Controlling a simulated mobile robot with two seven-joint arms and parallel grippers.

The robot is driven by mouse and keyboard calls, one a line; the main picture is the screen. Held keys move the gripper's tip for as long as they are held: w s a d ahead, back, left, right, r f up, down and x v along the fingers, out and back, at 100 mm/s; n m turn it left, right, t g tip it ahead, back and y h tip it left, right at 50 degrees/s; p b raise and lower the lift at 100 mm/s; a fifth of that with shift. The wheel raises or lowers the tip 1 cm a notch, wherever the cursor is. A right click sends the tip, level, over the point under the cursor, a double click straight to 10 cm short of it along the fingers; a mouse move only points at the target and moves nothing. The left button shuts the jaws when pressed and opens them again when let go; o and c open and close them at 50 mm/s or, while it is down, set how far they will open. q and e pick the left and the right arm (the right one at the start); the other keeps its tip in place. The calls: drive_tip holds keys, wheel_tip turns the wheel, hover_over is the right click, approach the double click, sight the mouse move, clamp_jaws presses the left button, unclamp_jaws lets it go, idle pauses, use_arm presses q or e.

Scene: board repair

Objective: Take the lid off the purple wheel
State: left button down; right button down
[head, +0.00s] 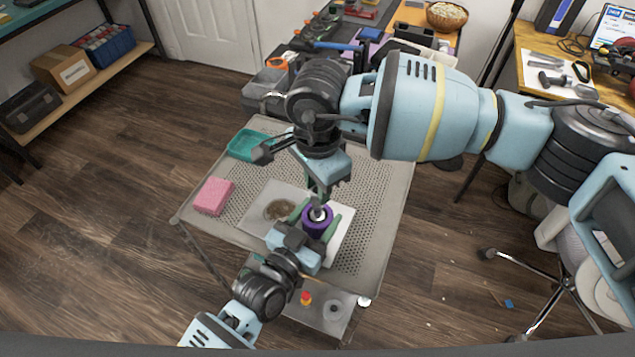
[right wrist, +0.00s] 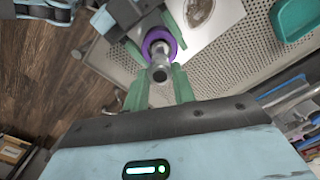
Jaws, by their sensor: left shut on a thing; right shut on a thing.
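The purple wheel (head: 327,229) is above the white sheet on the perforated table; it also shows in the right wrist view (right wrist: 174,42). My left gripper (head: 318,223) is shut on the wheel, with its green fingers on either side of the rim. A grey metal piece (head: 318,214) at the wheel's centre looks like the lid; it also shows in the right wrist view (right wrist: 159,72). My right gripper (head: 319,198) comes from above and is shut on this piece. I cannot tell whether the piece is still seated in the wheel.
The perforated table (head: 378,185) holds a pink block (head: 213,196), a teal tray (head: 247,145) and a white sheet (head: 340,247) with a round brown mark (head: 279,209). The table's right side is clear. A tool-covered bench (head: 375,30) stands behind. A chair base (head: 550,285) is at right.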

drive_tip(key=shift+r, duration=2)
use_arm(q)
drive_tip(key=shift+c, duration=1.9)
unclamp_jaws()
drive_tip(key=v, duration=1.2)
use_arm(e)
drive_tip(key=shift+f, duration=0.5)
